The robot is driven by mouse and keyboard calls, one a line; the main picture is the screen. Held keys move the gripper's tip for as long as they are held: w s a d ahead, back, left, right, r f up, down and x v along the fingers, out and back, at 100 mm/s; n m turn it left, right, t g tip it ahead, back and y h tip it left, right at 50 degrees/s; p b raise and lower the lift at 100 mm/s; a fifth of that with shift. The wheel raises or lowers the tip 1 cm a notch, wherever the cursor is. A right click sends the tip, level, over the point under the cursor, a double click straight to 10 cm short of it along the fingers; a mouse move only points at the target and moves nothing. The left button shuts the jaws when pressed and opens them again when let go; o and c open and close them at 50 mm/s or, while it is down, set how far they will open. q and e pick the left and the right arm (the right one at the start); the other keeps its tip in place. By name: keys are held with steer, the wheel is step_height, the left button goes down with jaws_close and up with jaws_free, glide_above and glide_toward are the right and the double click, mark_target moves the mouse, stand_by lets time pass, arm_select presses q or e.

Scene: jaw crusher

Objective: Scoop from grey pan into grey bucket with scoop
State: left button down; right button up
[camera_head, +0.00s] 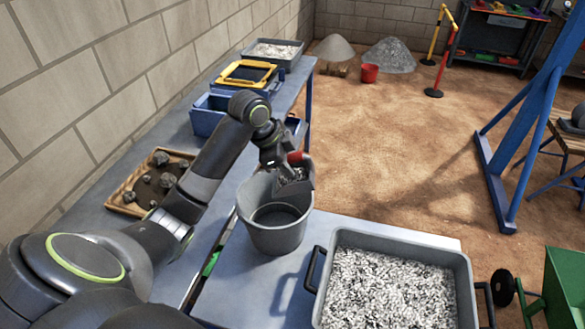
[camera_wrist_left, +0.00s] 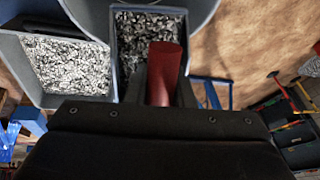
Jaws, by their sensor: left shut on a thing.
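My left gripper (camera_head: 280,155) is shut on the red handle (camera_head: 295,157) of the scoop (camera_head: 300,184). The red handle (camera_wrist_left: 164,72) also shows in the left wrist view. The scoop is at the upper part of the grey bucket (camera_head: 276,236), over its far side, and grey gravel (camera_wrist_left: 142,38) lies in it. The bucket stands upright on the table, and a dark round area shows inside it. The grey pan (camera_head: 466,268), full of pale gravel (camera_head: 388,288), is to the right of the bucket. My right gripper is not in view.
A wooden tray (camera_head: 112,204) with several dark rocks sits left of my arm. Blue bins (camera_head: 206,122), a yellow-framed sieve (camera_head: 246,73) and another grey tray (camera_head: 292,62) stand farther back. A blue post (camera_head: 520,110) rises at right. The sandy floor beyond is mostly open.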

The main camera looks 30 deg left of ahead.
arm_select(q)
steer(key=shift+s+a+f+t+h+b, duration=0.1)
steer(key=shift+s+a+t+h+b, duration=0.25)
steer(key=shift+a+h, duration=0.2)
steer(key=shift+s+a+f+t+h+b, duration=0.15)
steer(key=shift+a+t+h+b, duration=0.2)
steer(key=shift+h, duration=0.3)
steer(key=shift+s+a+t+h, duration=0.2)
steer(key=shift+a+t+h, duration=0.1)
steer(key=shift+a+h, duration=0.25)
steer(key=shift+s+a+f+n+t+h+b, duration=0.35)
steer(key=shift+a+t+h+b, duration=0.2)
steer(key=shift+h+b, duration=0.4)
steer(key=shift+s+a+f+t+h+b, duration=0.15)
steer(key=shift+a+t+h+b, duration=0.15)
steer(key=shift+h+b, duration=0.35)
steer(key=shift+a, duration=0.15)
steer(key=shift+r, duration=0.2)
